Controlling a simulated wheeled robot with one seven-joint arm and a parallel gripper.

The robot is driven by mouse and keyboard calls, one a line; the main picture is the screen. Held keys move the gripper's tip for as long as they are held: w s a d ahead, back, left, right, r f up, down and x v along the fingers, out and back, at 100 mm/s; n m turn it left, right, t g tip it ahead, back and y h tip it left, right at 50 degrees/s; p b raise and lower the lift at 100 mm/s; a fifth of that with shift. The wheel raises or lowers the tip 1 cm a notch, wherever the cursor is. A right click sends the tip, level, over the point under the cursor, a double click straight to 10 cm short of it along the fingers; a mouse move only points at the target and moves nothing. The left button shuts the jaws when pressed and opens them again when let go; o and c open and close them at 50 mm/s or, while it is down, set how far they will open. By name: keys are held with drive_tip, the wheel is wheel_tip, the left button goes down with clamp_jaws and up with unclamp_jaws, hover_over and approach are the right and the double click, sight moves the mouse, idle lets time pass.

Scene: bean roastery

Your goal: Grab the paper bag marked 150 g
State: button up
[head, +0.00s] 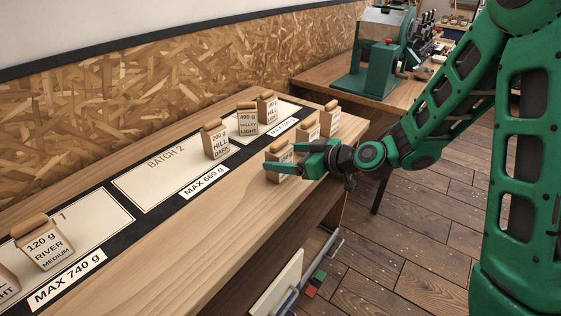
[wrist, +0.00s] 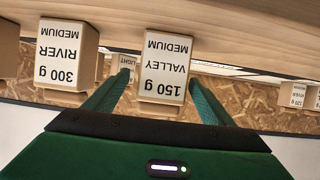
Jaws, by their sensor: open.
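The paper bag marked 150 g, VALLEY MEDIUM (wrist: 165,68), shows upside down in the wrist view. It stands between the two green fingers of my gripper (wrist: 158,77). The fingers are open, one on each side of the bag, with a visible gap on the left side. In the head view my gripper (head: 286,156) is at the nearest bag (head: 277,153) of the front row on the wooden bench, and a finger crosses that bag's front. Its label is partly hidden there.
A 300 g RIVER MEDIUM bag (wrist: 67,55) stands close beside it. Behind are bags marked 200 g (head: 217,144) and 400 g (head: 247,121) on dark strips with batch cards. A 120 g bag (head: 44,246) stands at left. Bare bench lies left of my gripper.

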drive_tip(key=shift+x, duration=2.95)
drive_tip(key=shift+s+a+r, duration=0.1)
drive_tip(key=shift+s, duration=0.05)
drive_tip(key=c, duration=1.2)
